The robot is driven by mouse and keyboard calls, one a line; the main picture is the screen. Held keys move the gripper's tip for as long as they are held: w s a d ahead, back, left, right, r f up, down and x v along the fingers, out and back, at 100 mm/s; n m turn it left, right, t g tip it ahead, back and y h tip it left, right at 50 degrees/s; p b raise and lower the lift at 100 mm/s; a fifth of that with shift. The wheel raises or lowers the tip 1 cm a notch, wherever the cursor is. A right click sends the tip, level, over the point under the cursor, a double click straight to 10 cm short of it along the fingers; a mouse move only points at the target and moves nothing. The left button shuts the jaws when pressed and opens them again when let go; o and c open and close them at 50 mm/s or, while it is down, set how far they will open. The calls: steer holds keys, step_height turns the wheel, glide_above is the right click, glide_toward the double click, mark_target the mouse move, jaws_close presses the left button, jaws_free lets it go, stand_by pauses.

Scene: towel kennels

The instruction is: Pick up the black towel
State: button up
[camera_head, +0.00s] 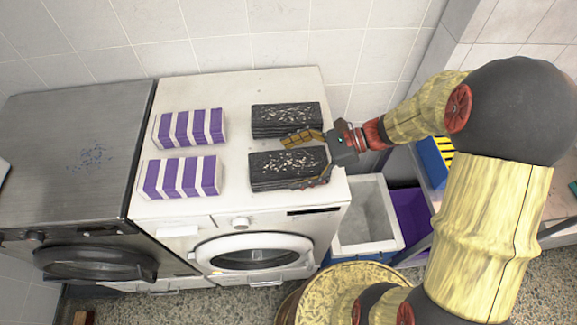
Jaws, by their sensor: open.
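Two folded black towels with pale speckles lie on the white washing machine, the far black towel (286,119) behind the near black towel (275,172). My gripper (296,161) comes in from the right over the near black towel. Its fingers are spread, one over the towel's far edge and one by its near front edge. The jaws are open, with the towel's right part between them in the picture. I cannot tell whether the fingers touch the towel.
Two purple-and-white striped towels, the far one (188,128) and the near one (181,177), lie left on the white washing machine (237,92). A grey machine (70,150) stands further left. A pale bin (365,215) and a shelf with a blue box (433,163) are at right.

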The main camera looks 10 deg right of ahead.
steer(key=shift+a+f, duration=0.15)
steer(key=shift+a, duration=0.15)
steer(key=shift+c, duration=0.8)
steer(key=c, duration=1.1)
steer(key=shift+c, duration=0.6)
